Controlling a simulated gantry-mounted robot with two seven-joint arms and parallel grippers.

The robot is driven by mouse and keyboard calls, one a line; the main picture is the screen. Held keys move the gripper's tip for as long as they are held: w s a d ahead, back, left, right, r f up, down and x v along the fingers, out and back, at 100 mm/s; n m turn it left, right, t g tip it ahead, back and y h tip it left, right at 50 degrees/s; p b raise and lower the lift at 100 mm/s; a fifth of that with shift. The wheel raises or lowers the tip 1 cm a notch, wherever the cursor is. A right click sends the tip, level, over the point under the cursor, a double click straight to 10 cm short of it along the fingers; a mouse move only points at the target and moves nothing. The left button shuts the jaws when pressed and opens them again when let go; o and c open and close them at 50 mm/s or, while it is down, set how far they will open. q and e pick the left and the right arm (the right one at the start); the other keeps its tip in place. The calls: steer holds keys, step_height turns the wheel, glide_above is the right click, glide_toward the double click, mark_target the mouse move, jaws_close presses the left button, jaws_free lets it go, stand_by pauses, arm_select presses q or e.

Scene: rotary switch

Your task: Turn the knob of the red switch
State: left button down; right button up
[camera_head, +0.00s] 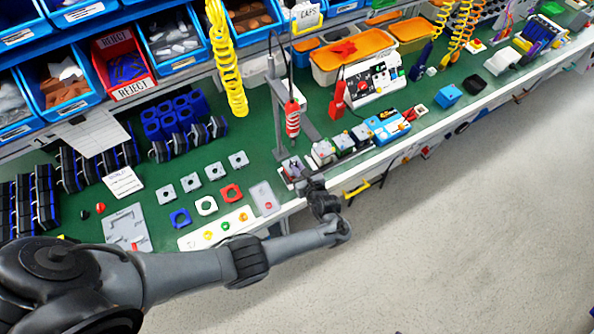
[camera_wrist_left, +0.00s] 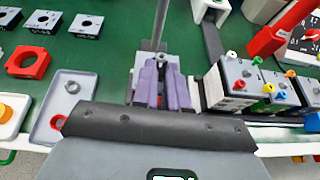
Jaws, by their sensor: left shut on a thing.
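My left gripper (camera_head: 304,181) reaches in from the left to the table's front edge, at a small grey block (camera_head: 292,166) in a fixture. In the left wrist view, its two purple-grey fingers (camera_wrist_left: 163,78) are close together against the grey block (camera_wrist_left: 142,62). They are shut on a small part of it, largely hidden between them; I cannot tell whether this is the knob. A red square ring (camera_head: 231,193) lies on the green mat, left of the gripper; it also shows in the left wrist view (camera_wrist_left: 28,63). No clearly red switch body is visible. My right gripper is out of view.
Several box-shaped units (camera_head: 343,142) with coloured posts stand close to the gripper's right. A red hanging tool (camera_head: 292,119) is just behind it. A grey tray (camera_head: 264,198) and a white button panel (camera_head: 217,229) lie left. Free floor is in front.

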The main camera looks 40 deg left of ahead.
arm_select(q)
steer(key=shift+w+f+n+g, duration=0.1)
steer(key=shift+n+g, duration=0.3)
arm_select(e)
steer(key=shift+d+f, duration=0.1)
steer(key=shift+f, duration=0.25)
arm_select(q)
steer(key=c, duration=1.2)
jaws_free()
steer(key=shift+w+a, duration=0.1)
steer(key=shift+o, duration=0.2)
steer(key=shift+r, duration=0.2)
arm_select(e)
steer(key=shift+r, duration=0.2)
